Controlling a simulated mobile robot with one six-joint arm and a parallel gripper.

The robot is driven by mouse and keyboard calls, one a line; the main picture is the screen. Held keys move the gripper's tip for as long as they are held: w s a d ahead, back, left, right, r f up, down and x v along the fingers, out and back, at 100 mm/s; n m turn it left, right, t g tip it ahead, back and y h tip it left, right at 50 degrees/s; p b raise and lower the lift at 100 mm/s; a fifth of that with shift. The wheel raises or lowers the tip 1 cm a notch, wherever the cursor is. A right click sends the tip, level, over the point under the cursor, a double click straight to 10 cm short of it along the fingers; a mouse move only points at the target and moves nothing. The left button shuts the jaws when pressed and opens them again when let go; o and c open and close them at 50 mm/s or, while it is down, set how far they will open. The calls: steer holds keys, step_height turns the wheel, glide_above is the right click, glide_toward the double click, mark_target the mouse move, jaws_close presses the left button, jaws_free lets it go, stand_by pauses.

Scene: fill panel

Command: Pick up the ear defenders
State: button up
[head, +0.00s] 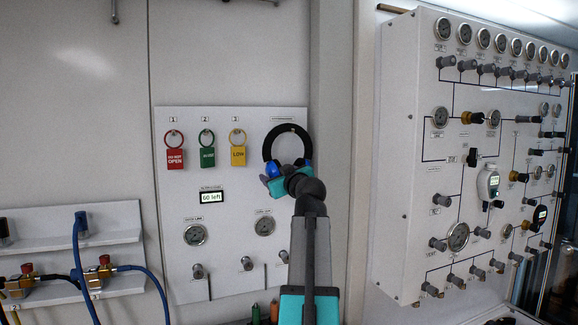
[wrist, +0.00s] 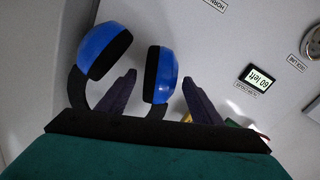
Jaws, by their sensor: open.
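The ear defenders (head: 287,128) hang at the upper right of the white tag panel, with the black headband arching upward. One blue cup shows just right of my gripper (head: 279,176), which covers the lower part of them. In the wrist view, both blue cups with black pads (wrist: 98,50) are close in front of my gripper (wrist: 160,78). The right-hand cup appears between the two open dark fingers; the other cup is outside the left finger. I cannot tell whether the fingers touch the cup. Most of the headband is out of the wrist view.
The tag panel (head: 225,285) carries red (head: 175,159), green (head: 207,157) and yellow (head: 238,156) tags, a small display (head: 210,197), gauges and knobs. A large gauge panel (head: 395,150) juts out at the right. Blue hoses (head: 80,260) hang at the left.

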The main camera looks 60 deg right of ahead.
mark_target(277, 163)
steer(key=shift+p+x, duration=0.3)
steer(key=shift+x, duration=0.85)
steer(key=shift+s, duration=0.1)
steer(key=c, duration=1.3)
steer(key=shift+c, duration=0.2)
steer(key=shift+r, duration=0.15)
steer(key=shift+r+b, duration=0.9)
steer(key=shift+r, duration=0.65)
steer(key=s+a+r+b, duration=0.1)
steer(key=s+a+b, duration=0.3)
steer(key=s+a, duration=0.5)
steer(key=a, duration=0.3)
steer(key=shift+s+a+r, duration=0.35)
steer(key=shift+a, duration=0.05)
